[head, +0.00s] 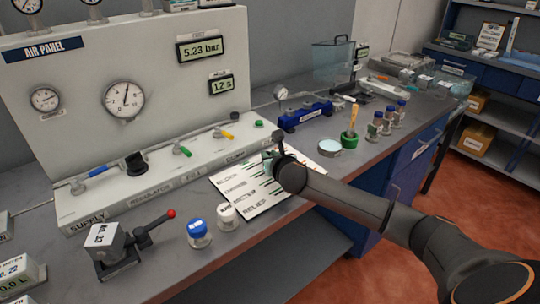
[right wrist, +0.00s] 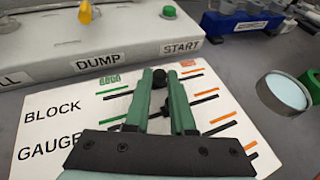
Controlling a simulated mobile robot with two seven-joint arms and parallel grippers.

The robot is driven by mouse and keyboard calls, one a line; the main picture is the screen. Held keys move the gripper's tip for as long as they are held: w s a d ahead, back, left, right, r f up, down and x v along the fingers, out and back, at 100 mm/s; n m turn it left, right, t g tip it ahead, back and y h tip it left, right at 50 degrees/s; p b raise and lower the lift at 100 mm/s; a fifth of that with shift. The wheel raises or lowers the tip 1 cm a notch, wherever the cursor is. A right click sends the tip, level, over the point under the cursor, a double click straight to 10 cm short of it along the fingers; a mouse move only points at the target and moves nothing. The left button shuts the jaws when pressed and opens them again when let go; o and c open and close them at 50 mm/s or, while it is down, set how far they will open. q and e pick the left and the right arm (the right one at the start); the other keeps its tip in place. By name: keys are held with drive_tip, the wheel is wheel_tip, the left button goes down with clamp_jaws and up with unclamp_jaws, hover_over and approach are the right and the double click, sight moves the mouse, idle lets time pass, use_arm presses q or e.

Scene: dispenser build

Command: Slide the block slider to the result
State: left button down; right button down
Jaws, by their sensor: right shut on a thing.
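A white board (head: 262,208) with printed rows lies on the bench; it also shows in the right wrist view (right wrist: 62,92). Its top rows read BLOCK and GAUGE in the right wrist view, with green lines left and orange lines right. My right gripper (head: 268,158) is over the board's far part. In the right wrist view its green fingers (right wrist: 160,80) are shut on a small black knob (right wrist: 158,82), which I take for the block slider's. The fingers hide the slider's track and the middle of the rows. My left gripper is not in view.
The air panel's sloped base (head: 160,178), with valves and DUMP and START labels, stands just behind the board. Two small jars, blue-capped (head: 199,233) and white-capped (head: 227,216), stand at its near left. A round dish (head: 330,147) and green pot (head: 349,139) are right.

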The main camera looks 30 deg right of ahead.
idle(0.8)
drive_tip(key=d+p, duration=0.1)
drive_tip(key=d, duration=0.1)
drive_tip(key=d+p, duration=0.1)
drive_tip(key=d, duration=0.1)
drive_tip(key=d+p, duration=0.1)
drive_tip(key=d, duration=0.1)
drive_tip(key=shift+w+d+r, duration=0.15)
drive_tip(key=shift+w, duration=0.1)
drive_tip(key=shift+d, duration=0.35)
drive_tip(key=c, duration=0.8)
unclamp_jaws()
drive_tip(key=shift+d, duration=0.1)
drive_tip(key=shift+o, duration=0.2)
drive_tip(key=p+v, duration=0.1)
drive_tip(key=v, duration=1.1)
drive_tip(key=shift+s, duration=0.2)
